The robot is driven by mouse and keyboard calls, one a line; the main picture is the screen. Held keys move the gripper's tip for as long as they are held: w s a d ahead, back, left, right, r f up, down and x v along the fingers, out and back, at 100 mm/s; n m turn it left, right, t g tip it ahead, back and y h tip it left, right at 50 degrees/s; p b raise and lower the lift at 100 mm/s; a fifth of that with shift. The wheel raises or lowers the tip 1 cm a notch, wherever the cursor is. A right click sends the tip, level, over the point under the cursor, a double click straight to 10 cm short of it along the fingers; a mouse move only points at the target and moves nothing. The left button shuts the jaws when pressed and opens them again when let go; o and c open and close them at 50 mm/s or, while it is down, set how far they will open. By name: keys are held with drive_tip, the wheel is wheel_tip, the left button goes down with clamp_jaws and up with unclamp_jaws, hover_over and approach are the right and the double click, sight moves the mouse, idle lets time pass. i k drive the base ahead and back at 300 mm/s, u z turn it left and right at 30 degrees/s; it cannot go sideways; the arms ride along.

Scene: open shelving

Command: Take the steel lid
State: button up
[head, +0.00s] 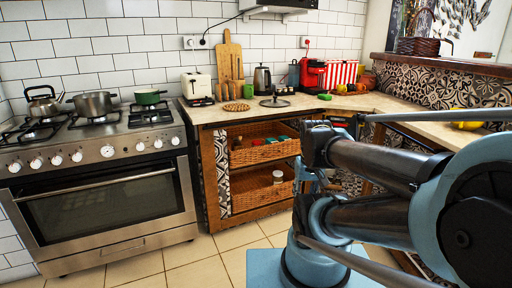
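The steel lid (275,102) appears as a dark, flat round lid with a small knob on top. It lies on the pale countertop (225,113), near the front edge and in front of the kettle. No gripper fingers can be made out.
A wooden trivet (237,107) lies left of the lid, and a green sponge (325,97) lies to its right. Behind stand a white toaster (197,86), a kettle (262,80) and a red coffee machine (312,75). The stove (100,190) stands left, with clear tiled floor in front.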

sight(274, 102)
drive_tip(key=z, duration=0.2)
drive_tip(key=i, duration=1.7)
drive_tip(key=z, duration=0.15)
